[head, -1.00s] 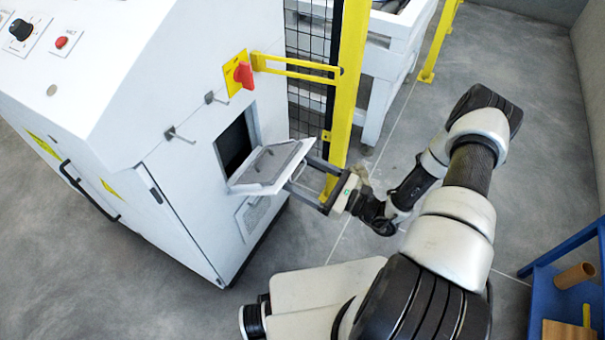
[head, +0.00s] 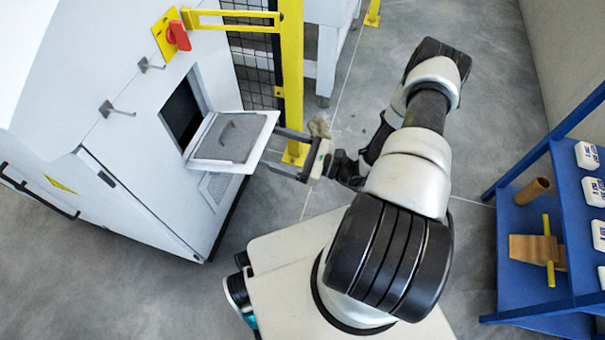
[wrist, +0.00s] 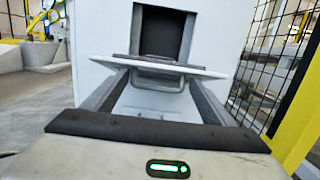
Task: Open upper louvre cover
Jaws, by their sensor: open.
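The upper louvre cover (head: 228,140) is a white flap with a grey inner panel and a handle. It hangs out from the white machine's side, folded down to roughly level, with the dark opening (head: 182,112) exposed behind it. In the wrist view the cover (wrist: 150,66) shows nearly edge-on. My gripper (head: 268,152) is open at the cover's outer edge. In the wrist view its two fingers (wrist: 158,82) reach forward wide apart, and their tips pass behind the cover's edge, seemingly below it. I cannot tell whether they touch it.
A red switch (head: 178,36) and a yellow bracket (head: 235,20) sit above the opening. Two hooks (head: 117,108) stick out left of it. A yellow post (head: 292,75) with mesh stands close behind my gripper. A blue shelf (head: 570,200) stands at right. A lower vent (head: 215,186) is below.

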